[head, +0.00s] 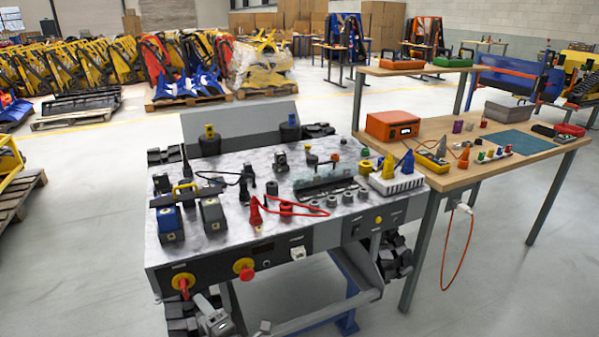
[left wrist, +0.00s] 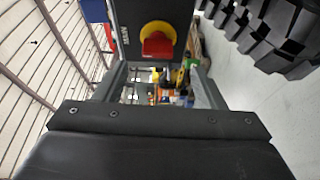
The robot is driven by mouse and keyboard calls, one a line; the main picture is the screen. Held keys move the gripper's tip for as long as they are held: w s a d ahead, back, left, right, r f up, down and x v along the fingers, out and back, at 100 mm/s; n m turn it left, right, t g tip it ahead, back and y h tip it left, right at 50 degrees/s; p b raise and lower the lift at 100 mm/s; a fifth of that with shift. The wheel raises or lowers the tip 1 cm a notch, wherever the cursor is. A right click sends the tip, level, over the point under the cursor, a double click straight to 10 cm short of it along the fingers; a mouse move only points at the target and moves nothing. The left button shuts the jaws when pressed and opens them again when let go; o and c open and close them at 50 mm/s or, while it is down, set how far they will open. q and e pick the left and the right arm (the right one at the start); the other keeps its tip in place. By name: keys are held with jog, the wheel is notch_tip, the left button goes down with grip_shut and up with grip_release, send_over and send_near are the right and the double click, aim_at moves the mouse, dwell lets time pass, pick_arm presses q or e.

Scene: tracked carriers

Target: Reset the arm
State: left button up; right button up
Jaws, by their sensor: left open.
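My left gripper (head: 212,316) shows low in the head view, below the front panel of the metal-topped workstation (head: 232,225). It is open, and I see nothing held in it. In the left wrist view its two grey fingers (left wrist: 163,80) stand apart. Ahead of them is a red knob on a yellow round base (left wrist: 158,40), on a dark panel. The head view shows two such knobs on the front panel, a left one (head: 183,282) and a right one (head: 244,268). I cannot tell which one the wrist view shows. My right gripper is not in view.
Black tracks (head: 395,260) flank the workstation, and one is close at the upper right of the wrist view (left wrist: 275,35). Tools, plugs and a red cable (head: 290,206) lie on top. A wooden bench (head: 470,180) adjoins at right.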

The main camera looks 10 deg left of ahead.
pick_arm(q)
jog(key=s+d+f+m+h+p, duration=0.25)
jog(key=s+f+m+h, duration=0.4)
jog(key=f+m, duration=0.45)
jog(key=s+d+f+m+h+p, duration=0.1)
jog(key=s+f+m+h+p, duration=0.2)
jog(key=s+f+m+h, duration=0.75)
jog(key=s+a+f+m+g+y, duration=0.1)
jog(key=s+f+m+g, duration=0.1)
jog(key=s, duration=0.7)
jog(key=s+a+f+m+g+y+p, duration=0.1)
jog(key=s+a+f+m+g, duration=0.1)
jog(key=s+f+g, duration=0.2)
jog(key=s+a+f+m+g+y+p, duration=0.1)
jog(key=s+f+g, duration=0.3)
jog(key=s, duration=1.1)
notch_tip(320, 180, down, 3)
jog(key=shift+a+f+m+y, duration=0.15)
jog(key=shift+a+m+y, duration=0.15)
jog(key=shift+a+m, duration=0.25)
